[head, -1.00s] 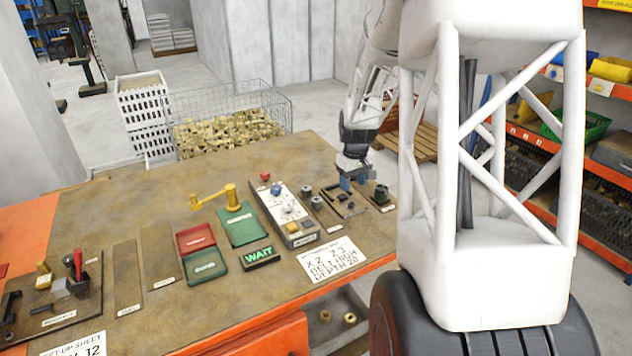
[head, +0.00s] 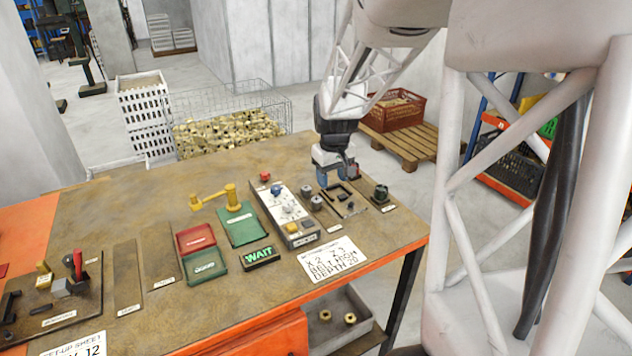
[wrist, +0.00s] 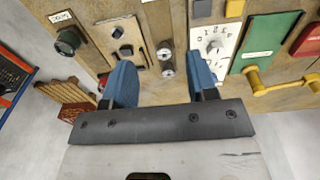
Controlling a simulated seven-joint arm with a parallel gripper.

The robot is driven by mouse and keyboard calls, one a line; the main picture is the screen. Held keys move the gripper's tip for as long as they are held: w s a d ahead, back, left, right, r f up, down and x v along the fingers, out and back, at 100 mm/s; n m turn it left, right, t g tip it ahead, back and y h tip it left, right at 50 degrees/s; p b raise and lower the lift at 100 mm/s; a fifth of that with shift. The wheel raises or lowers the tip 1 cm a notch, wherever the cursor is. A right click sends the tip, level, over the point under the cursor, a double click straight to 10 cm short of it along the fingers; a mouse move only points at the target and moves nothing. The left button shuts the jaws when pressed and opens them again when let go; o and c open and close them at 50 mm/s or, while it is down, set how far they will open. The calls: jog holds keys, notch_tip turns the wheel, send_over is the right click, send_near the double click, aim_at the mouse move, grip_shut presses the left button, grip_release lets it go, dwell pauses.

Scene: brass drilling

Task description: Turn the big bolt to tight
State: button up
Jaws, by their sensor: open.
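My gripper (head: 336,176) is open and empty, its blue fingers pointing down above the bench's far right part. In the wrist view my gripper (wrist: 160,82) has its two fingers well apart. A bolt plate (head: 346,207) lies below and beside it. The wrist view shows this plate (wrist: 136,38) with two dark bolt heads; the larger one, apparently the big bolt (wrist: 125,50), is near the left finger but not between the fingers. Its tightness marking is not readable.
A dark green knob (head: 381,191) stands right of the plate. Two grey cylinders (wrist: 165,54) and a white switch panel (head: 296,221) lie left of it. A yellow crank (head: 214,196) stands farther left.

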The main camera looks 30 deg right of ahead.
jog(key=s+a+r, duration=0.5)
jog(key=s+a, duration=0.1)
jog(key=a, duration=0.2)
jog(key=shift+s+a+t, duration=0.25)
jog(key=shift+t, duration=0.05)
jog(key=shift+s+a, duration=0.1)
dwell(0.4)
jog(key=s+a+r, duration=0.1)
jog(key=s+a, duration=0.5)
jog(key=s, duration=0.4)
jog(key=s+a+r+t, duration=0.1)
jog(key=s+a+r, duration=0.1)
jog(key=s+a, duration=0.5)
jog(key=shift+s+r, duration=0.2)
jog(key=shift+s, duration=1.3)
jog(key=shift+o, duration=0.4)
jog(key=shift+w, duration=0.1)
dwell(1.8)
